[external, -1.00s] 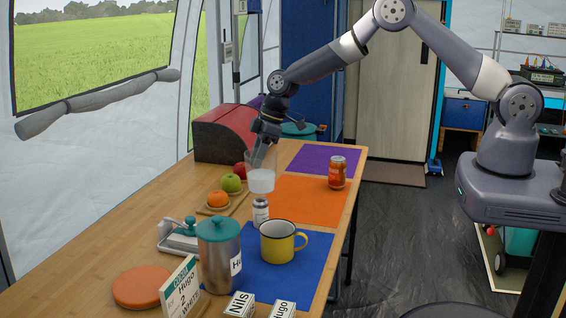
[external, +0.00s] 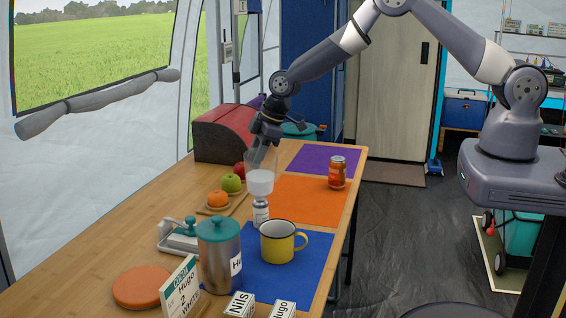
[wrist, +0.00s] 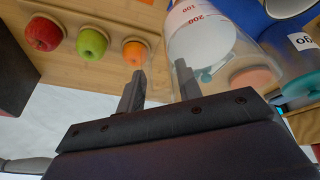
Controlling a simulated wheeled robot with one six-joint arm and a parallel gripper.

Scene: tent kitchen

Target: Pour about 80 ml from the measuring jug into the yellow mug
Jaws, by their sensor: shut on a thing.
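The clear measuring jug (external: 261,180) holds white liquid and hangs upright or nearly so in my gripper (external: 263,152), above the table. In the wrist view the jug (wrist: 200,40) shows red marks, one reading 200, and my gripper (wrist: 160,82) has its fingers at the jug's near side, shut on it. The exact grip is hard to see. The yellow mug (external: 278,243) stands upright on the blue mat (external: 265,282), nearer the camera and slightly right of the jug. Its inside is mostly hidden in the external view.
A steel canister (external: 219,262) with a teal lid stands left of the mug. Fruit (external: 218,198) sits to the left. An orange-red jar (external: 337,172) stands right.

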